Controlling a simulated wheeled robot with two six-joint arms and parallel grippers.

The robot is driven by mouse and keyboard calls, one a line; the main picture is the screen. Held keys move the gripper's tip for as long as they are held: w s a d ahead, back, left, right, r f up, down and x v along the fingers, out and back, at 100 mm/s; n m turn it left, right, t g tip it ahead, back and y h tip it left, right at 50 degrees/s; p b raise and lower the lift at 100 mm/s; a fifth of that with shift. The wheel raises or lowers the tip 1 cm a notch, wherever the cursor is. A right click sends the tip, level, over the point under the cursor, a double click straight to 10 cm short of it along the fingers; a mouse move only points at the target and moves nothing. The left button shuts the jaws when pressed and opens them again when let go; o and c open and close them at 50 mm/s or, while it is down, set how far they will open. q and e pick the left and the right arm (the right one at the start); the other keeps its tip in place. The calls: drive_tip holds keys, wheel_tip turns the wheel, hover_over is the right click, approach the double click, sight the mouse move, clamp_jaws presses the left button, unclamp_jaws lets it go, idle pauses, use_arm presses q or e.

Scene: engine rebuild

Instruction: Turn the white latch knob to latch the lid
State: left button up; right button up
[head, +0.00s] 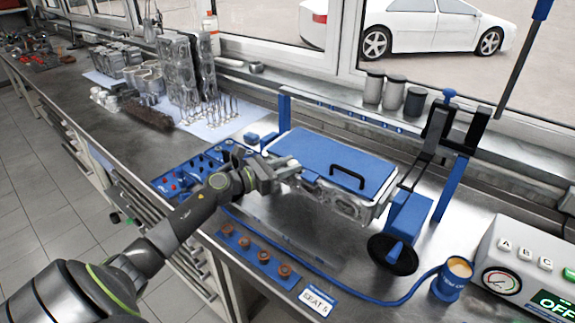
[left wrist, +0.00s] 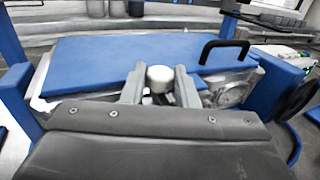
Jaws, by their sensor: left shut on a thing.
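The blue lid (head: 330,160) lies flat on the metal box (head: 345,203) on the bench and has a black handle (head: 347,177). The lid also shows in the left wrist view (left wrist: 100,62). The white latch knob (left wrist: 160,78) is at the lid's front edge, between the fingers of my left gripper (left wrist: 160,88). In the head view my left gripper (head: 288,170) reaches the left front side of the box and mostly hides the knob. The gripper is shut on the knob. My right gripper is not in view.
A black handwheel (head: 392,254) and a blue cup (head: 452,278) stand right of the box, near a gauge unit (head: 530,265). A blue strip with several brown parts (head: 262,256) lies in front. Engine parts (head: 190,75) stand at the back left.

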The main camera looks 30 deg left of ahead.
use_arm(q)
drive_tip(key=shift+d+r+n+t+y+p, duration=0.15)
drive_tip(key=shift+n+t+y+p, duration=0.2)
drive_tip(key=shift+n+y+p, duration=0.95)
drive_tip(key=shift+d+n+t+y+p, duration=0.25)
drive_tip(key=shift+n+y+p, duration=0.45)
drive_tip(key=shift+y+p, duration=1.2)
drive_tip(key=shift+d+r+n+t+y+p, duration=0.1)
drive_tip(key=shift+n+t+y+p, duration=0.3)
drive_tip(key=shift+n+y+p, duration=1.2)
drive_tip(key=shift+m+h+p, duration=0.3)
drive_tip(key=shift+m+p, duration=0.1)
drive_tip(key=shift+p, duration=0.3)
drive_tip(key=shift+f+n+y+b, duration=0.1)
drive_tip(key=shift+n+y+b, duration=0.2)
drive_tip(key=shift+n+y, duration=0.4)
drive_tip(key=shift+w+d+f+n+g+y+b, duration=0.15)
drive_tip(key=shift+n+g+y+b, duration=0.45)
drive_tip(key=shift+n+g+y, duration=1.1)
drive_tip(key=shift+d+n+g+y+b, duration=0.2)
drive_tip(key=shift+n+g+y+b, duration=0.4)
drive_tip(key=shift+n+g+y, duration=1.15)
drive_tip(key=shift+w+d+f+n+g+y+b, duration=0.15)
drive_tip(key=shift+n+g+y+b, duration=0.8)
drive_tip(key=shift+y, duration=1.5)
drive_tip(key=shift+s+n+p, duration=0.1)
drive_tip(key=shift+n+p, duration=0.2)
drive_tip(key=shift+n, duration=0.1)
drive_tip(key=o, duration=1)
drive_tip(key=shift+r, duration=0.15)
